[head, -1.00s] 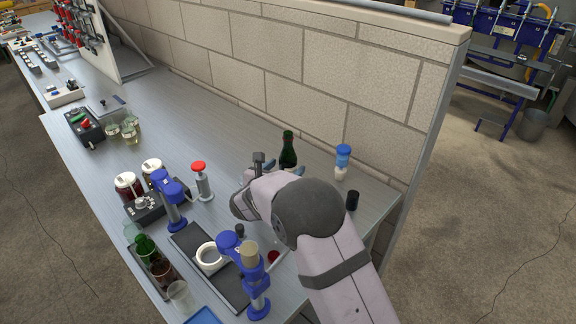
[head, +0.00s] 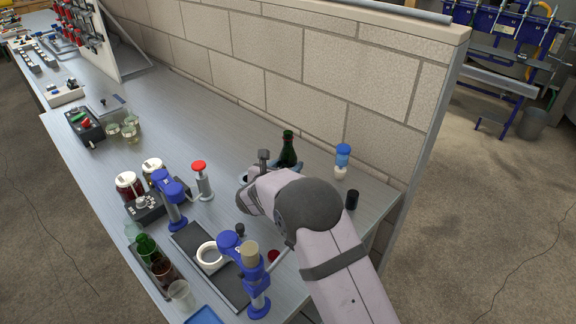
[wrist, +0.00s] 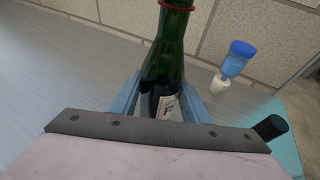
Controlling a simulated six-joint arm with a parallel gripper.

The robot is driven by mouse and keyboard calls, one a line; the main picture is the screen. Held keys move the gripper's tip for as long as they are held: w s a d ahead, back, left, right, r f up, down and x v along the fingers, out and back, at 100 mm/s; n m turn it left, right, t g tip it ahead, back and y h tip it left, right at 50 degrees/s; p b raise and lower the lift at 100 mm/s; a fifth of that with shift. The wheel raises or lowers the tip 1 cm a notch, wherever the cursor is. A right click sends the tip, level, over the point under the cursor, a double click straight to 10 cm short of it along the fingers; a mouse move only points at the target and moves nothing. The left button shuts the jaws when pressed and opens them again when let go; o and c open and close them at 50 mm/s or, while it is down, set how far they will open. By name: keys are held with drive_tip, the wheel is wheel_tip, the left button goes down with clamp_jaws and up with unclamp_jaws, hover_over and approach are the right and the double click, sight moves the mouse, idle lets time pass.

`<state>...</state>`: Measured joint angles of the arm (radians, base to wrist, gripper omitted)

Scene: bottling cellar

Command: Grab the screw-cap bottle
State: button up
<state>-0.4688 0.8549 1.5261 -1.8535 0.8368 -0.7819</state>
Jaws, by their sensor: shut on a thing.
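A dark green glass bottle (head: 288,146) stands upright near the brick wall at the back of the bench; its lower part is hidden by my gripper in the head view. In the wrist view the bottle (wrist: 168,62) shows a red ring at its neck and a pale label low on its body. My gripper (wrist: 163,98) has its blue fingers on both sides of the bottle's body, shut on it. The bottle's base is hidden.
A blue-capped dispenser (head: 342,160) and a black cylinder (head: 352,200) stand to the right of the bottle. A red-topped device (head: 202,180) and blue clamp stands (head: 248,275) stand to the left and front. The brick wall (head: 300,85) rises close behind.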

sight(287, 139)
drive_tip(key=shift+r, duration=0.3)
drive_tip(key=shift+r+b, duration=0.3)
drive_tip(key=shift+r, duration=4.45)
